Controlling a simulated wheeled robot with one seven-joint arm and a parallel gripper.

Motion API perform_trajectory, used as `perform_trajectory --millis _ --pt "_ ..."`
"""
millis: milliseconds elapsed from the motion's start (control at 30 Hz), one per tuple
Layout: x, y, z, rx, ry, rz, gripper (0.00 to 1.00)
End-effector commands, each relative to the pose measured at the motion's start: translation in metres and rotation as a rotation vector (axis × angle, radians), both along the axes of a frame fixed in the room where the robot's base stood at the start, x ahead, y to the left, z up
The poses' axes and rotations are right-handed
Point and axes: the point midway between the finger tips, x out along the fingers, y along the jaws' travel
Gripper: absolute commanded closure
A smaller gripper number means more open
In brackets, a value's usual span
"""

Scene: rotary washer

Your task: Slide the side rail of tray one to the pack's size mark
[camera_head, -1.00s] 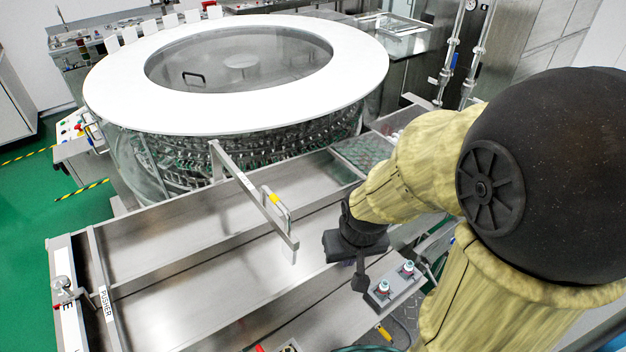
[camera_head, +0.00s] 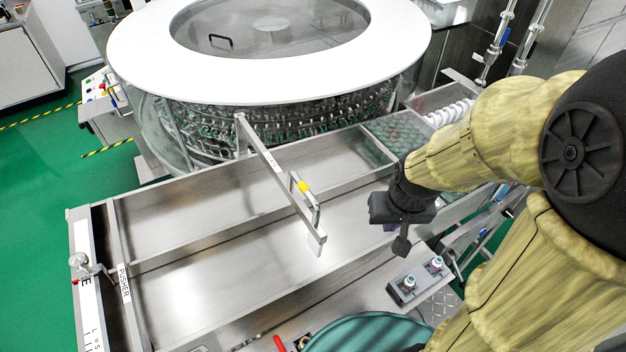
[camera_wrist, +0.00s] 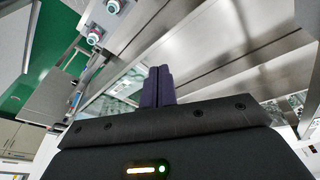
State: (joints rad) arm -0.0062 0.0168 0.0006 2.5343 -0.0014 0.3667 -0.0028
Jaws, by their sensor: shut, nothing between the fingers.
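A long metal tray bed (camera_head: 225,262) runs across the view, split lengthwise by a low metal rail (camera_head: 215,240). At its left end is a white scale strip (camera_head: 88,315) with letters and marks, partly cut off, and a small metal clamp knob (camera_head: 88,268). A bar labelled PUSHER (camera_head: 125,285) stands beside the strip. I cannot tell which part is the side rail of tray one. My gripper (camera_head: 401,246) is shut and empty, right of the tray bed and far from the knob. Its dark fingers (camera_wrist: 158,85) are together in the wrist view.
A flat bar with a yellow-marked handle (camera_head: 305,190) crosses above the tray bed. The round washer with a white rim (camera_head: 130,45) stands behind. A button box (camera_head: 418,280) and a teal round surface (camera_head: 365,335) lie in front. Green floor is open at left.

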Motion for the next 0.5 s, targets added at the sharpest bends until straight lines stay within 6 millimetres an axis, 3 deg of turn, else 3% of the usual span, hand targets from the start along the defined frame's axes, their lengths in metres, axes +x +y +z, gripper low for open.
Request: perform_trajectory --millis 167,500 --pt "0.040 0.011 0.013 -0.008 0.045 0.056 1.00" --pt "0.149 0.070 0.027 -0.046 0.200 0.249 1.00"
